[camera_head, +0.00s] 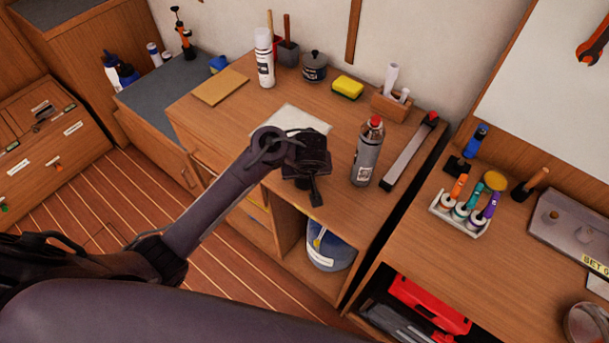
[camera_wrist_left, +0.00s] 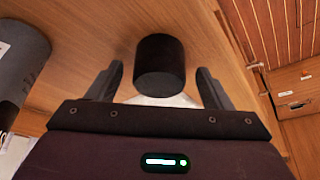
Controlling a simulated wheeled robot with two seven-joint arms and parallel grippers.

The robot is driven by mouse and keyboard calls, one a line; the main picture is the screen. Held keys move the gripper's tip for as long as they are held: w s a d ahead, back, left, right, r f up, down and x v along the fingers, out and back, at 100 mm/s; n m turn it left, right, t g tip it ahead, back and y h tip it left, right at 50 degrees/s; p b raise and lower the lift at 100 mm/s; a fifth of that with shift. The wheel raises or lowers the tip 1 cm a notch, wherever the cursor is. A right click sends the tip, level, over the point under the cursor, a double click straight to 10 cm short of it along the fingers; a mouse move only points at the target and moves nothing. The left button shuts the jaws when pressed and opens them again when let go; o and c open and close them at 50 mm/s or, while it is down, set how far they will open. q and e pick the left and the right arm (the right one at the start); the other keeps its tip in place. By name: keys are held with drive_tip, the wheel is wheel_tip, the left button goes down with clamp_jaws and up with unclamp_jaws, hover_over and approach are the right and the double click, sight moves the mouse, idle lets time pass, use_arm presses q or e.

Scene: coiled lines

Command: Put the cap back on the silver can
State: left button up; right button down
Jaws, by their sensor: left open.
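The silver can (camera_head: 367,155) stands upright on the wooden desk, right of my left gripper, with a red nozzle on top and no cap over it. Part of a grey cylinder that looks like this can (camera_wrist_left: 20,62) shows at the left edge of the wrist view. A black cap (camera_wrist_left: 160,62) is between the fingers of my left gripper (camera_wrist_left: 160,84), with a gap on both sides. My left gripper (camera_head: 314,190) is open, low over the desk. In the head view the gripper hides the cap. My right gripper is in neither view.
Behind are a white spray can (camera_head: 264,60), a dark pot (camera_head: 314,68), a yellow sponge (camera_head: 347,88) and a wooden holder (camera_head: 392,105). A white sheet (camera_head: 300,118) lies behind my gripper.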

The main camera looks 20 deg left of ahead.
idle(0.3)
use_arm(q)
drive_tip(key=c, duration=1)
drive_tip(key=shift+c, duration=0.2)
